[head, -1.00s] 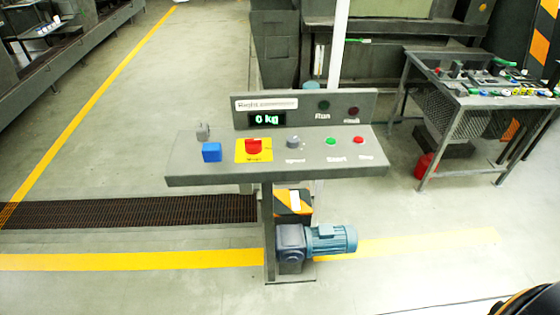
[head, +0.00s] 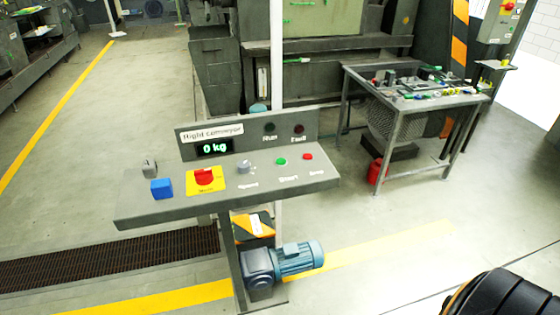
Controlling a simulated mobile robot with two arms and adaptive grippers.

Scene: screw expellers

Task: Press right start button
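The control console (head: 150,210) stands in the middle of the head view, its panel headed "Right conveyor" with a display reading 0 kg (head: 214,148). The green start button (head: 281,161) is on the right part of its desk, between the grey speed knob (head: 244,167) and the red stop button (head: 308,156). A larger red knob on a yellow plate (head: 205,177) is left of them. The Run lamp (head: 270,128) and Fault lamp (head: 298,129) look dark. Neither gripper is identifiable; a black rounded part with an orange band shows at the lower right.
A blue block (head: 161,189) and a small grey piece (head: 149,168) are on the console's left end. A blue motor (head: 298,258) sits low beside its post. A cluttered workbench (head: 403,105) stands at the right, with a red canister (head: 377,171) under it. Floor in front looks clear.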

